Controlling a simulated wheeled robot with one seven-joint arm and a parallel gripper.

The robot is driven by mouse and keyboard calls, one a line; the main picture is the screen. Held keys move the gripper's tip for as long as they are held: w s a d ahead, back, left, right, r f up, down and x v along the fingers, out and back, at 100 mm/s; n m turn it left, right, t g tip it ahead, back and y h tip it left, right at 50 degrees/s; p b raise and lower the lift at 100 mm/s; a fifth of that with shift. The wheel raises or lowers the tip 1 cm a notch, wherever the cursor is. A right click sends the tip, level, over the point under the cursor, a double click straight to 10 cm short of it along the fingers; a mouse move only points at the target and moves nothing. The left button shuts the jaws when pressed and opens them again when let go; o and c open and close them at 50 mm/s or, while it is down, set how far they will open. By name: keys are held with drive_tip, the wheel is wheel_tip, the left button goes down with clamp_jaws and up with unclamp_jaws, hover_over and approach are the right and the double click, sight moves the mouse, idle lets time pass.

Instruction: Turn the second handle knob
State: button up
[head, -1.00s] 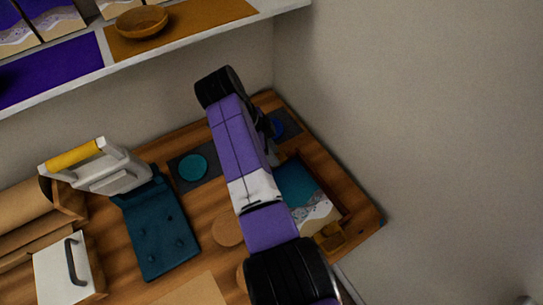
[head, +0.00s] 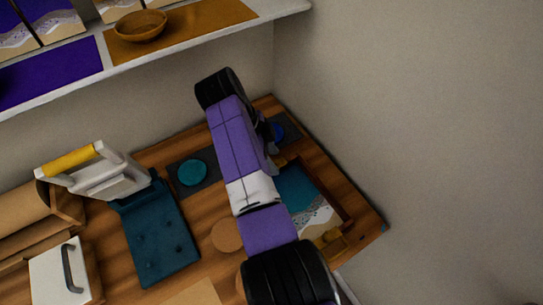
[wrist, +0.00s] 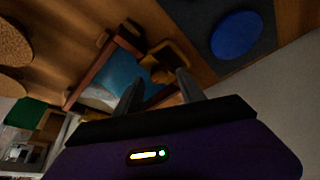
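A wooden-framed tray (head: 347,215) with a blue-and-sand sea picture (head: 312,208) lies at the right end of the table, partly behind my arm. It also shows in the wrist view (wrist: 88,72). In the wrist view, an orange-brown wooden piece (wrist: 172,50) stands at the tray's edge, just beyond my fingertips. My gripper (wrist: 158,83) has its two fingers apart with nothing visibly held between them. In the head view it is mostly hidden behind my arm. I cannot tell which piece is the second knob.
A blue disc (wrist: 237,35) and a teal disc (head: 192,172) lie on dark mats. A teal-based press with a yellow handle (head: 68,160) and a white-lidded box (head: 52,273) stand left. A shelf (head: 200,36) with a wooden bowl (head: 140,25) is above. Walls close off the right.

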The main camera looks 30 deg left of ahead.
drive_tip(key=shift+r, duration=0.1)
drive_tip(key=shift+a+r, duration=0.15)
drive_tip(key=shift+r, duration=0.1)
drive_tip(key=s+a+r+b, duration=0.2)
drive_tip(key=s+a+b, duration=0.2)
drive_tip(key=a, duration=0.7)
drive_tip(key=shift+s+a, duration=0.15)
drive_tip(key=shift+s, duration=0.95)
